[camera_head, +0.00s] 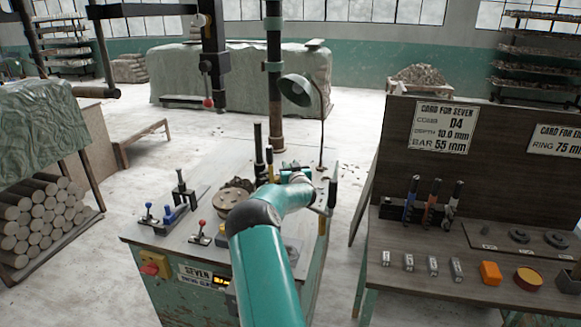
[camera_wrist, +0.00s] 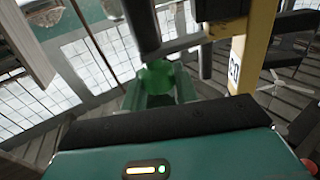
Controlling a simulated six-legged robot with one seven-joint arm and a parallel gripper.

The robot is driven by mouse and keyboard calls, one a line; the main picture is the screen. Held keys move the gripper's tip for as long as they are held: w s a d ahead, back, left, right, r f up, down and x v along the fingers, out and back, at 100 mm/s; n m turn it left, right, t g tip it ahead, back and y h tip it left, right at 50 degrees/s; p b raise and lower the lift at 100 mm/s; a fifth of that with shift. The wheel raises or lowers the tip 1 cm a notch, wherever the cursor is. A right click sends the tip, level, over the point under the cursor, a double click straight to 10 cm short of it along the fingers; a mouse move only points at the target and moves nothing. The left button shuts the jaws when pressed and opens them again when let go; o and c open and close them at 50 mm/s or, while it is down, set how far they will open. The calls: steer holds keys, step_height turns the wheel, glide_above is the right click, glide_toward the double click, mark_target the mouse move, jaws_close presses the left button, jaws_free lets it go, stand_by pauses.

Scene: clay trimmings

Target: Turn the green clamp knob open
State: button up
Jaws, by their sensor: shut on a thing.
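The green clamp knob (camera_wrist: 160,76) shows in the wrist view, just beyond the middle of my gripper's teal housing. My gripper (camera_wrist: 159,92) is shut on it, with a finger at each side of the knob. In the head view my teal arm reaches over the machine bench (camera_head: 215,180), and its end is near the bench's back right part. The knob cannot be made out there, behind my arm. How far the knob is turned cannot be told.
A dark post and a lamp (camera_head: 297,90) stand close behind my arm's end. A round plate (camera_head: 232,194), a blue-handled clamp (camera_head: 177,212) and a red-knobbed lever (camera_head: 201,232) are on the bench's left. A tool table (camera_head: 460,285) stands right, across a floor gap.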

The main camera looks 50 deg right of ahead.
steer(key=shift+f+m+g+h, duration=0.1)
steer(key=shift+m+g+h, duration=1.8)
steer(key=shift+g, duration=0.3)
steer(key=shift+s+m+g+h, duration=0.1)
steer(key=shift+m+g+h, duration=0.2)
steer(key=shift+g, duration=0.1)
steer(key=o, duration=1)
steer(key=shift+c, duration=0.2)
steer(key=v, duration=1.3)
steer(key=shift+s+a, duration=0.2)
steer(key=shift+a, duration=0.1)
